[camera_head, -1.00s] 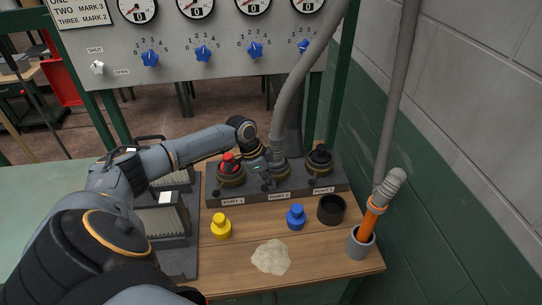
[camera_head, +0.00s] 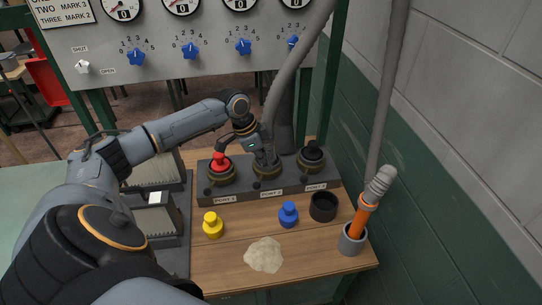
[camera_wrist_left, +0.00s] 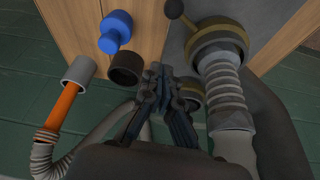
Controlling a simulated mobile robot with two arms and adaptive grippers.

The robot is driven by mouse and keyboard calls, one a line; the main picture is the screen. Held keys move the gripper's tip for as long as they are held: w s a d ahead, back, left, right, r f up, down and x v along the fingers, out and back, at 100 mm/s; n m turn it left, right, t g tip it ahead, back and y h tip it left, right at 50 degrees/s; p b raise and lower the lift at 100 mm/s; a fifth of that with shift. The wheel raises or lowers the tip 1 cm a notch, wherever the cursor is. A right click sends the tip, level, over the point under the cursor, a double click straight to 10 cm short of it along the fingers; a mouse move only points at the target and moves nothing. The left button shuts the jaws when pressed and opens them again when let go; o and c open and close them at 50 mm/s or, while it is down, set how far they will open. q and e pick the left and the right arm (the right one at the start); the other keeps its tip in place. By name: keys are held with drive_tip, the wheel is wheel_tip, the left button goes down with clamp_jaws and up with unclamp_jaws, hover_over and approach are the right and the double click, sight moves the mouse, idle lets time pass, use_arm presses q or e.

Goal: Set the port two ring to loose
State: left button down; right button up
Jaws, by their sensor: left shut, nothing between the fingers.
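The port two ring (camera_head: 267,172) is a brass-coloured collar in the middle of the dark port block, partly hidden by my left gripper. In the wrist view the port two ring (camera_wrist_left: 218,42) surrounds the end of a grey ribbed hose, and a black ball-ended lever (camera_wrist_left: 175,9) sticks out from it. My left gripper (camera_head: 262,155) is over the port two area, above the block. In the wrist view its fingers (camera_wrist_left: 158,72) are shut and empty, beside the hose and apart from the lever. I do not see my right gripper.
Port one (camera_head: 221,170) holds a red plug; port three (camera_head: 311,158) has a black one.

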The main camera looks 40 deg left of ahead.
use_arm(q)
drive_tip(key=v, duration=0.3)
use_arm(e)
drive_tip(key=shift+s+f, duration=0.4)
